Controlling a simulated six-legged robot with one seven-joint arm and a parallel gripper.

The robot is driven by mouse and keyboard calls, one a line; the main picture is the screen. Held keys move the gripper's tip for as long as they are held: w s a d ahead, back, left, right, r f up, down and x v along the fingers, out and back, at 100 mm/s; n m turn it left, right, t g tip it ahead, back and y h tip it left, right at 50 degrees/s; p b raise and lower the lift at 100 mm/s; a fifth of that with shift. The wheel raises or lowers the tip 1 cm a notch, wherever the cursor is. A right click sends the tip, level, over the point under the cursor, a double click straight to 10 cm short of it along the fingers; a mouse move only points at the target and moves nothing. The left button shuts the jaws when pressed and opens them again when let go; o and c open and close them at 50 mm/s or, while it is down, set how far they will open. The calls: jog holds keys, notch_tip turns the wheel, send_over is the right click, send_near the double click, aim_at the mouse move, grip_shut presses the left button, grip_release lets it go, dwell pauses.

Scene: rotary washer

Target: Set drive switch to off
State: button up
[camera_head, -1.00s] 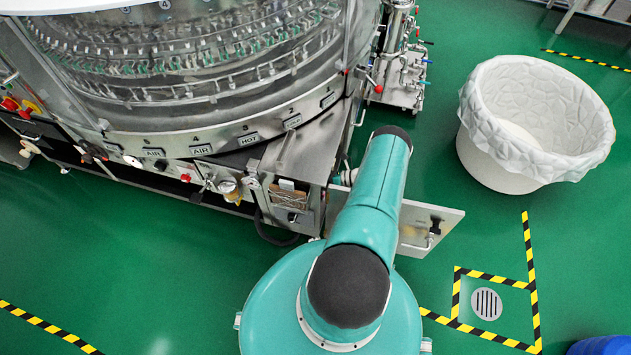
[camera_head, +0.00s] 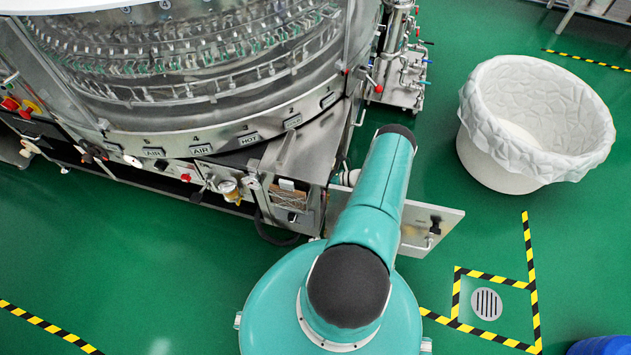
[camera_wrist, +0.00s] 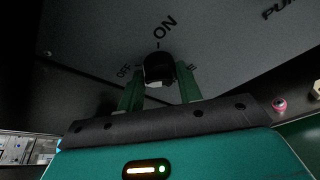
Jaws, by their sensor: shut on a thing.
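The drive switch (camera_wrist: 158,68) is a dark rotary knob on a dark grey panel (camera_wrist: 100,50) in the wrist view. The picture is too dark to tell which label the knob points to. In the head view my arm hides the switch and gripper.
The round steel washer (camera_head: 200,90) fills the upper left. An open cabinet door (camera_head: 430,228) stands out to the right of my arm. A white lined bin (camera_head: 535,125) stands at the right. A pink-red button (camera_wrist: 279,104) is right of my gripper. Green floor is clear at lower left.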

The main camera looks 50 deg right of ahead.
jog(key=o, duration=1)
jog(key=shift+s+d, duration=0.1)
jog(key=v, duration=1.3)
jog(key=shift+s+d+r, duration=0.1)
jog(key=shift+s+d, duration=0.05)
jog(key=shift+s, duration=0.1)
